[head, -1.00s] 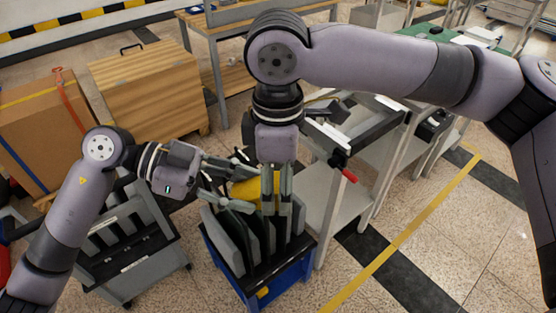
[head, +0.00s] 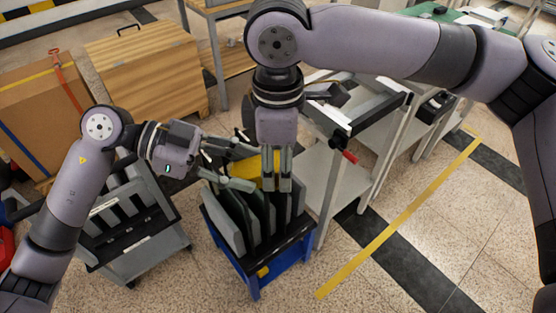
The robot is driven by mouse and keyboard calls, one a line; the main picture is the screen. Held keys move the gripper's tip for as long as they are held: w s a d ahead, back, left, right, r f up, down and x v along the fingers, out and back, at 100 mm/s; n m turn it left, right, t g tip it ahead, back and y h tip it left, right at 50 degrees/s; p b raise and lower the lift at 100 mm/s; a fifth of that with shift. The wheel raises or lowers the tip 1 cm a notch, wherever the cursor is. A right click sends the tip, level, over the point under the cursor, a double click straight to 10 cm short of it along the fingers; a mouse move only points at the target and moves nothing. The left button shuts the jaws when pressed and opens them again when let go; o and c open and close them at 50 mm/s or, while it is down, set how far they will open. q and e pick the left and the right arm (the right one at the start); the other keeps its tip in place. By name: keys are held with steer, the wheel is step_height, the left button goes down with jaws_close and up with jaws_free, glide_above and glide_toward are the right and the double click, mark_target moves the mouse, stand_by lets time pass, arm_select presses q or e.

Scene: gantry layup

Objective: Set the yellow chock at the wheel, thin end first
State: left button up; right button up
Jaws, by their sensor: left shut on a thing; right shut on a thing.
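The yellow chock (head: 268,172) is partly hidden behind the fingers of both grippers, above the blue cart. My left gripper (head: 253,170) reaches in from the left and is shut on the chock. My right gripper (head: 277,188) points down and is shut, apparently on the same chock. Which end of the chock is thin cannot be told. A dark round shape, perhaps a wheel, shows beside my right wrist (head: 248,115); most of it is hidden.
The blue cart (head: 283,268) holds several upright grey panels just below the grippers. A grey cart (head: 140,245) with panels stands at left. A metal trolley (head: 335,185) with a red handle stands close at right. Open floor lies farther right.

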arm_select(q)
steer(key=shift+s, duration=0.1)
arm_select(e)
steer(key=shift+w, duration=0.1)
steer(key=shift+c, duration=1.2)
arm_select(q)
steer(key=o, duration=1.3)
arm_select(e)
steer(key=shift+c, duration=1.1)
arm_select(q)
steer(key=shift+a, duration=0.1)
